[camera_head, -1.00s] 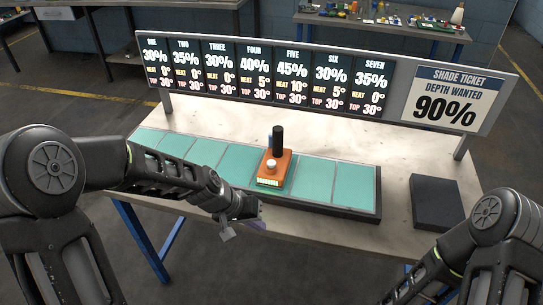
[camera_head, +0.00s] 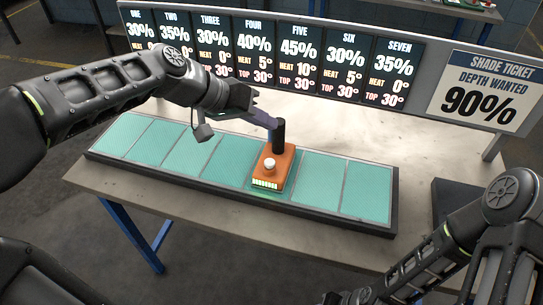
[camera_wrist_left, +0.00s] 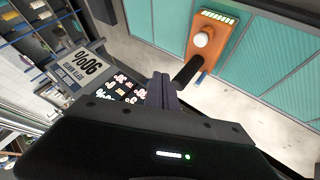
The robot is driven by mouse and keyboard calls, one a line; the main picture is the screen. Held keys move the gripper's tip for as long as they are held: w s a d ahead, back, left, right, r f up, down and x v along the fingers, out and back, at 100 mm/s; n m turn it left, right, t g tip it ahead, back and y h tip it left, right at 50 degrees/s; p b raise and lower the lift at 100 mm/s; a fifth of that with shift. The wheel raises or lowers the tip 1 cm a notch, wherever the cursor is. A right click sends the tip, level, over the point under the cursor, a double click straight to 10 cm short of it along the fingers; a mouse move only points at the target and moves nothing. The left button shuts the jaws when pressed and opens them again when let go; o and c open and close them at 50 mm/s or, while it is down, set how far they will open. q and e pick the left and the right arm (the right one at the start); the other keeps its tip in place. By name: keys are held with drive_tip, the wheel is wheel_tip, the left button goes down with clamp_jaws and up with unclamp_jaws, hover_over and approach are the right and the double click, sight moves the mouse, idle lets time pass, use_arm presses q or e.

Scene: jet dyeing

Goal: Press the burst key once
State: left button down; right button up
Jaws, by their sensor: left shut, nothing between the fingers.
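An orange block (camera_head: 273,172) stands on the row of teal panels (camera_head: 215,158). It carries a white round button (camera_head: 269,163), a black upright post (camera_head: 279,135) and a lit strip on its front. No label marks the burst key. My left gripper (camera_head: 270,122) is shut and empty, its tips close to the top of the post; I cannot tell whether they touch. In the left wrist view, my fingers (camera_wrist_left: 160,90) are beside the post (camera_wrist_left: 187,71), with the white button (camera_wrist_left: 201,39) beyond it. My right gripper (camera_head: 348,297) is barely visible at the bottom edge.
A display board (camera_head: 281,62) with columns ONE to SEVEN stands behind the panels. The shade ticket (camera_head: 484,90) on its right reads 90%. A dark pad (camera_head: 452,196) lies on the right of the table (camera_head: 330,244). Pale table top is clear behind the panels.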

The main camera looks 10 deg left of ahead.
use_arm(q)
drive_tip(key=shift+f, duration=0.1)
drive_tip(key=b, duration=0.5)
hover_over(266, 164)
wheel_tip(266, 164, down, 8)
drive_tip(key=shift+w+a+r, duration=0.1)
drive_tip(key=shift+r, duration=0.05)
drive_tip(key=shift+f+b, duration=0.55)
drive_tip(key=shift+b, duration=0.25)
drive_tip(key=shift+f, duration=0.1)
idle(1.2)
drive_tip(key=shift+f+b, duration=0.35)
drive_tip(key=shift+b, duration=0.2)
drive_tip(key=shift+f+b, duration=0.55)
drive_tip(key=shift+b, duration=0.1)
idle(0.5)
drive_tip(key=shift+r, duration=0.1)
idle(0.3)
drive_tip(key=shift+r+p, duration=0.65)
drive_tip(key=shift+r, duration=0.25)
